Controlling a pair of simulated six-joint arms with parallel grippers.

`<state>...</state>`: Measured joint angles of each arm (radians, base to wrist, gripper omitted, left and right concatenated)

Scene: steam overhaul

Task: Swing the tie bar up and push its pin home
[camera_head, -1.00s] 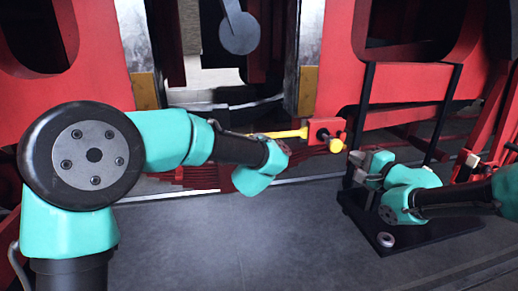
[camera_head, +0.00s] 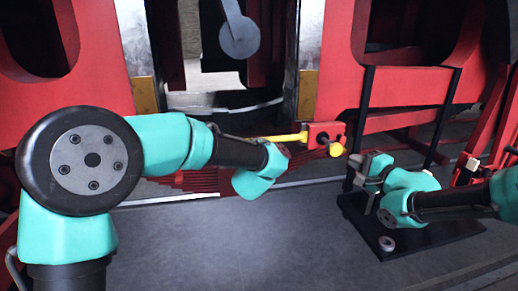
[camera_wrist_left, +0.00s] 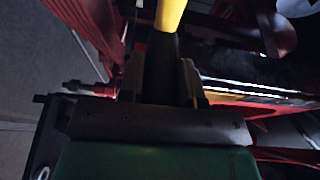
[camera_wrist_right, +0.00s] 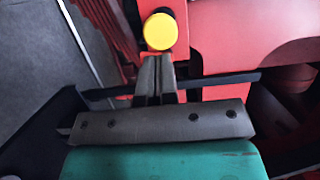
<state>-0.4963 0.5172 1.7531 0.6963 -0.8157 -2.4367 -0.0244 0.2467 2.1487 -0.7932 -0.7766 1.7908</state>
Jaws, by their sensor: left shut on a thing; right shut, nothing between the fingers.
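The yellow tie bar (camera_head: 286,138) lies nearly level in the head view, its right end at a red bracket (camera_head: 323,130). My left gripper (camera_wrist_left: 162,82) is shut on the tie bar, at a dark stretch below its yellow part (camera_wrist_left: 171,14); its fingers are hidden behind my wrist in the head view. A round yellow pin head (camera_head: 336,149) sticks out from the bracket and shows face-on in the right wrist view (camera_wrist_right: 160,32). My right gripper (camera_head: 368,162) is shut and empty, its fingertips (camera_wrist_right: 158,68) just short of the pin head. Whether they touch is unclear.
A black stand (camera_head: 441,242) with two uprights is under my right gripper, with a small ring (camera_head: 387,243) on its base. Red frame plates (camera_head: 90,84) rise behind. The grey floor (camera_head: 250,240) in front is clear.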

